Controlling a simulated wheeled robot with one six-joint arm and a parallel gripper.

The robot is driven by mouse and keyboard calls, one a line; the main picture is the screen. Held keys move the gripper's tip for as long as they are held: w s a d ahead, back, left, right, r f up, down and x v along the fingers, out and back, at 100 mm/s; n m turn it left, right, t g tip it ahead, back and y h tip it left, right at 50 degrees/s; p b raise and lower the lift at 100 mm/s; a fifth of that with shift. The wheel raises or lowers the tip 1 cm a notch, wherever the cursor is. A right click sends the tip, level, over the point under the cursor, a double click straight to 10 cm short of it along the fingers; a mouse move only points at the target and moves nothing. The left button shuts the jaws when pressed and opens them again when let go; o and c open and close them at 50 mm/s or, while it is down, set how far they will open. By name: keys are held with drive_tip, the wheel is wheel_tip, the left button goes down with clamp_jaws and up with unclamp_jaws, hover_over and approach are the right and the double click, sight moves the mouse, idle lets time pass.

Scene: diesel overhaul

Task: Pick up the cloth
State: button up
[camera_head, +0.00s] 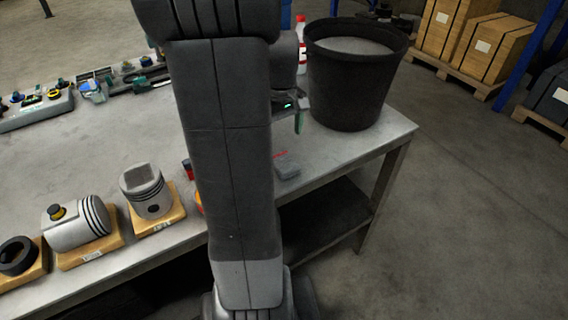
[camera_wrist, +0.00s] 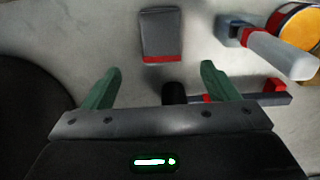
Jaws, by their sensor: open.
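A small grey folded cloth with a red stripe along one edge lies flat on the workbench; it shows in the wrist view (camera_wrist: 161,32) and in the head view (camera_head: 288,167), near the bench's front edge. My gripper (camera_wrist: 160,70) is open, its two green fingers apart with nothing held between them. In the wrist view the cloth lies beyond the fingertips, roughly centred between them, and apart from them. In the head view my arm hides most of the gripper; one green finger (camera_head: 299,122) shows above the bench, between the cloth and the bucket.
A black bucket (camera_head: 350,88) stands at the bench's right end. A tool with a light grey handle (camera_wrist: 282,54) and a red-and-dark tool (camera_wrist: 274,93) lie right of the cloth in the wrist view. Pistons on wooden blocks (camera_head: 155,222) line the front left. Bare bench surrounds the cloth's left side.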

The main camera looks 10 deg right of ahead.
sight(283, 165)
wheel_tip(283, 165, down, 9)
drive_tip(key=shift+s+f, duration=0.1)
drive_tip(key=shift+s, duration=0.05)
idle(0.4)
drive_tip(key=shift+c, duration=0.4)
drive_tip(key=c, duration=1)
